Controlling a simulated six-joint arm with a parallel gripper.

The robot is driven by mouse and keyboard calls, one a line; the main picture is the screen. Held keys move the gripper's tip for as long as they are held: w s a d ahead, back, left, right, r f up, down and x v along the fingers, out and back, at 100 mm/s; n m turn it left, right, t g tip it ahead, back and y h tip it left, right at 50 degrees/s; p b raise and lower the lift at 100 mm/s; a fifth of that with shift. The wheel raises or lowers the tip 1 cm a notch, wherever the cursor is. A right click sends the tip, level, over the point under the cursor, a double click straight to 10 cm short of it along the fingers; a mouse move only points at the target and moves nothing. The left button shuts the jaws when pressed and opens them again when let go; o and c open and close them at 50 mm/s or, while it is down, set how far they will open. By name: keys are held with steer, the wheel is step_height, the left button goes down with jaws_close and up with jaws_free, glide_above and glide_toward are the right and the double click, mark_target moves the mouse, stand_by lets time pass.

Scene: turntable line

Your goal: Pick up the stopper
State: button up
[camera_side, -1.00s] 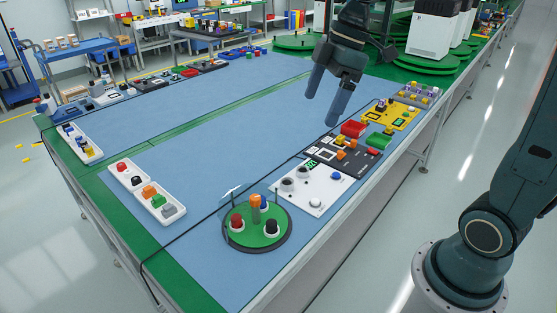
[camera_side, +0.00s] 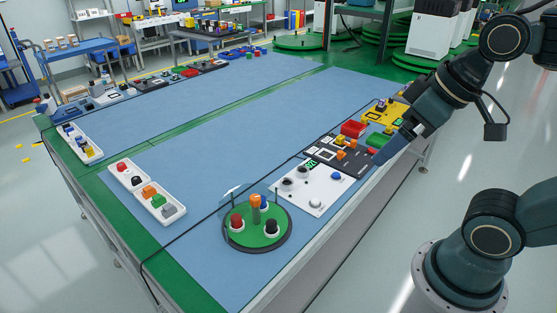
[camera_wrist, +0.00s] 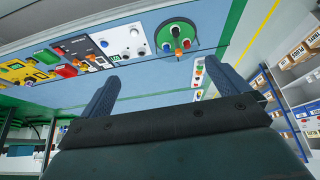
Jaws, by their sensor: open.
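A round green turntable (camera_side: 257,241) with a dark rim stands on the blue mat near the front. It carries a taller orange-brown piece (camera_side: 256,209), a red-topped piece (camera_side: 237,222), a black-topped piece (camera_side: 271,228) and a partly hidden blue piece (camera_side: 264,205). I cannot tell which of these is the stopper. The turntable also shows at the top of the wrist view (camera_wrist: 174,24). My gripper (camera_side: 381,158) is over the table's right edge, beside the dark panel and well apart from the turntable. Its two fingers (camera_wrist: 155,79) are spread, with nothing between them.
A white panel (camera_side: 325,184) with knobs, a dark panel (camera_side: 324,164), a red bin (camera_side: 352,129) and a yellow panel (camera_side: 380,115) line the right edge. A white tray (camera_side: 128,191) of coloured pieces lies left of the turntable. The mat's middle (camera_side: 230,130) is clear.

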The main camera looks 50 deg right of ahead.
steer(key=shift+s+d+f, duration=0.1)
steer(key=shift+s+f, duration=0.05)
steer(key=shift+s, duration=0.1)
steer(key=c, duration=1.4)
steer(key=shift+o, duration=0.2)
steer(key=shift+w+m, duration=0.15)
steer(key=shift+m, duration=0.15)
steer(key=w+a+f+m+g, duration=0.1)
steer(key=w+f+m+g, duration=0.1)
steer(key=w+m, duration=0.35)
steer(key=w+a+f+m+g, duration=0.1)
steer(key=w+f+m, duration=0.1)
steer(key=w, duration=0.7)
steer(key=w+a+f+m+g, duration=0.2)
steer(key=w+f+m, duration=0.5)
steer(key=f, duration=0.6)
steer(key=w+a, duration=0.1)
steer(key=w, duration=0.1)
steer(key=shift+w+a+f+g, duration=0.3)
steer(key=shift+w+a+f, duration=0.05)
steer(key=shift+w, duration=0.05)
steer(key=shift+f, duration=0.1)
